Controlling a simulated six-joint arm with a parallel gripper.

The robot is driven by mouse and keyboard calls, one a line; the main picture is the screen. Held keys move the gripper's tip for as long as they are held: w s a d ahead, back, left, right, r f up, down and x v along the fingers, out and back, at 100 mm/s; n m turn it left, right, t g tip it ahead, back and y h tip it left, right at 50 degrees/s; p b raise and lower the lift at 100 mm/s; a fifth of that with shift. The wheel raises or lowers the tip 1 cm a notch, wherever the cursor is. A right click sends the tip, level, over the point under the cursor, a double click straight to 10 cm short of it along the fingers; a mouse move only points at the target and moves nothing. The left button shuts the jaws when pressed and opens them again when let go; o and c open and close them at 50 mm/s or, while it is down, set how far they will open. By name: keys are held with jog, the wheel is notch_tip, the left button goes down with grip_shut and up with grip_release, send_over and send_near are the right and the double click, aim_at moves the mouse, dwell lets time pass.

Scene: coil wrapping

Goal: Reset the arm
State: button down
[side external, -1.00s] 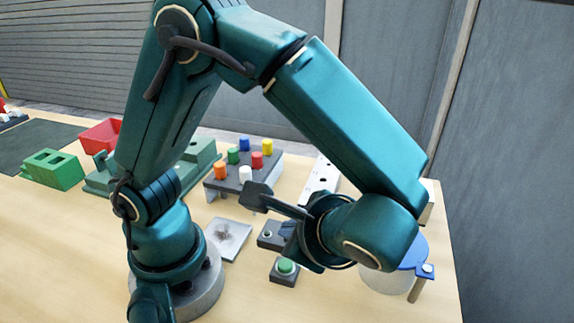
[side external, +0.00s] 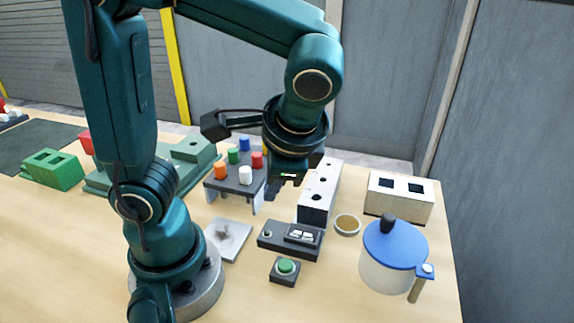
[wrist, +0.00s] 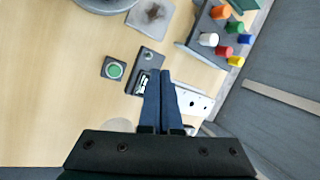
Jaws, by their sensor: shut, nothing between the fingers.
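My gripper (side external: 286,182) points down in the side view and hangs above the table, between the peg rack and the white block with round holes (side external: 321,188). In the wrist view its two dark blue fingers (wrist: 165,76) lie together with nothing between them. They overlap the black device (wrist: 147,60) and part of the white holed block (wrist: 194,103) in that picture. In the side view the gripper is clear of the black device (side external: 274,241), which lies nearer the camera.
A rack (side external: 227,188) holds several coloured pegs. A green button (side external: 285,267), a metal plate (side external: 229,239), a tan ring (side external: 347,224), a blue-lidded pot (side external: 386,275) and a white block with square holes (side external: 400,205) stand around. The front of the table is clear.

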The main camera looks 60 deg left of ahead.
jog(key=n+t+h, duration=0.1)
jog(key=t, duration=0.1)
jog(key=d+r+n+t+h, duration=0.1)
jog(key=n+h, duration=0.1)
jog(key=n+t+h, duration=0.1)
jog(key=t+h, duration=0.1)
jog(key=shift+s+d+r+n+t, duration=0.25)
jog(key=shift+d+r+n+t, duration=0.05)
jog(key=shift+d+r, duration=0.05)
dwell(1.2)
